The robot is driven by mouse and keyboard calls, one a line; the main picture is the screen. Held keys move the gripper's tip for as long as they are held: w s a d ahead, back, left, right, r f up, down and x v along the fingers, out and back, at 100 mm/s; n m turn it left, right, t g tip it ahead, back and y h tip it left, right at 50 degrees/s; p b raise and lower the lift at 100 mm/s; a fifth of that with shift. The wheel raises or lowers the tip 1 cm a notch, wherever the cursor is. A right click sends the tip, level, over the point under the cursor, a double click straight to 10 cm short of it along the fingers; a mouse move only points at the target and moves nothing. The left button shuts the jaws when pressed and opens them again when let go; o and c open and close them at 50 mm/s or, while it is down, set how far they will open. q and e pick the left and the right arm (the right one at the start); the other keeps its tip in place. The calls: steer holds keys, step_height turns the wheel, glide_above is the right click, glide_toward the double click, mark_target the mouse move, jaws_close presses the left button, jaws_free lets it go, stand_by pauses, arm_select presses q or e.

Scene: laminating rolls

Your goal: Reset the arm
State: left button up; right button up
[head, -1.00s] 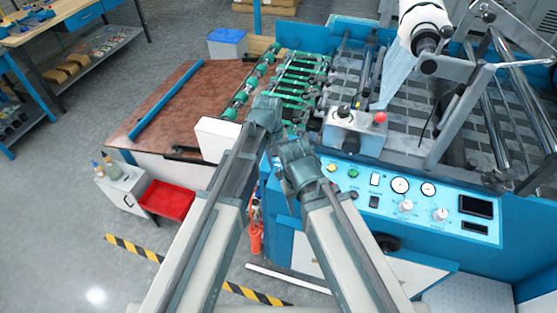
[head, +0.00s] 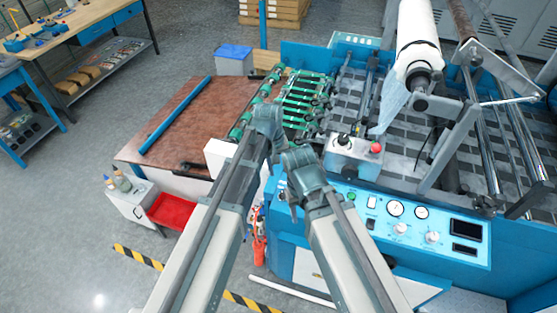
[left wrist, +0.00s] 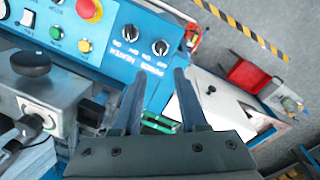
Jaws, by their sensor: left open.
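My two arms reach up from the bottom of the head view, and their far ends sit close together in front of the machine. My left gripper (head: 270,132) is at the end of the left arm, near the machine's left end. The left wrist view shows its two fingers (left wrist: 158,98) apart with nothing between them. The control panel with knobs (left wrist: 145,40) lies beyond the fingers.
The blue laminating machine (head: 300,235) fills the right side and carries a white roll (head: 418,35). A brown table (head: 160,150) with a blue rod (head: 175,115) stands at left. A red tray (head: 172,211) is below it.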

arm_select(q)
steer(key=s+a+f+m+y+b, duration=0.1)
steer(key=s+a+f+m+b, duration=0.1)
steer(key=s+f+b, duration=0.4)
steer(key=s+a+f+m+y+b, duration=0.1)
steer(key=s+f+m+b, duration=0.3)
steer(key=s, duration=0.6)
steer(key=shift+s+a+f+y+b, duration=0.3)
steer(key=shift+a+f+b, duration=0.5)
steer(key=shift+f+b, duration=0.05)
